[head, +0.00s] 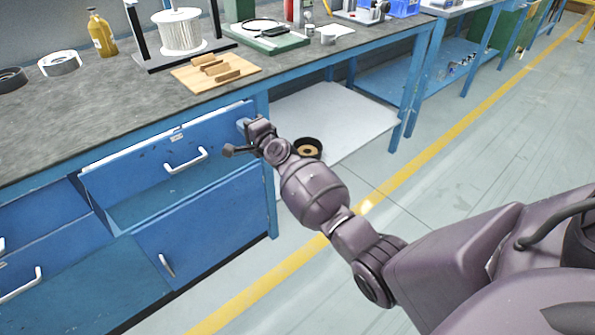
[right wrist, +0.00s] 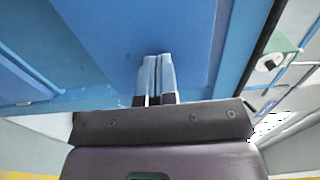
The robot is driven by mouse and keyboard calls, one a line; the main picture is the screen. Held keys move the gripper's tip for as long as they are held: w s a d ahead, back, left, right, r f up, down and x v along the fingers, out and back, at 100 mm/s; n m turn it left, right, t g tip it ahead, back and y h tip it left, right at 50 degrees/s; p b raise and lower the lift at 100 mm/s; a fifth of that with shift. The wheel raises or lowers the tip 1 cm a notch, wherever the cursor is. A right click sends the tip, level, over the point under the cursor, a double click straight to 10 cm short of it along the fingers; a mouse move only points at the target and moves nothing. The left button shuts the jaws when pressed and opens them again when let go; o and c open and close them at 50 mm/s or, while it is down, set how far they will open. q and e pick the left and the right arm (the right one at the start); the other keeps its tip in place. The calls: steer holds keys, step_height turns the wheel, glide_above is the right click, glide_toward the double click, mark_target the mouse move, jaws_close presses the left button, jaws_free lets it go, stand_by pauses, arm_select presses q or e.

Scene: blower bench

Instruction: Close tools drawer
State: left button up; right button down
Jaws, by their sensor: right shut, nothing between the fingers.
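The blue tools drawer (head: 130,165) is in the bench front in the head view, with a white handle (head: 186,160). It is pulled out from the bench, its front standing forward of the cabinet below. My right gripper (head: 243,124) is at the right end of the drawer front, close to it. In the right wrist view its two fingers (right wrist: 156,78) are together with nothing between them, pointing at a blue panel (right wrist: 150,35). I cannot tell whether the fingertips touch it. My left gripper is not in view.
The bench top (head: 110,110) above holds a wooden board (head: 200,80) with blocks, a white spool (head: 180,32), tape rolls and a yellow bottle (head: 101,33). A cabinet door (head: 215,220) is below the drawer. A dark round container (head: 308,148) sits on a pale low surface to the right.

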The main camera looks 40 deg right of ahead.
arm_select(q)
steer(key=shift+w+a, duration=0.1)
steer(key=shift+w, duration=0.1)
arm_select(e)
steer(key=shift+w+r, duration=0.25)
steer(key=shift+w, duration=0.3)
steer(key=shift+w+r, duration=0.2)
steer(key=shift+w, duration=0.35)
steer(key=shift+r, duration=0.15)
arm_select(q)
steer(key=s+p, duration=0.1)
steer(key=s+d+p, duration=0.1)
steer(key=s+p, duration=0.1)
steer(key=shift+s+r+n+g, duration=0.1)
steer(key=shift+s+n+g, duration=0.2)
arm_select(e)
steer(key=s+f, duration=0.1)
steer(key=s, duration=1.3)
steer(key=shift+s+d, duration=0.15)
steer(key=shift+d, duration=0.05)
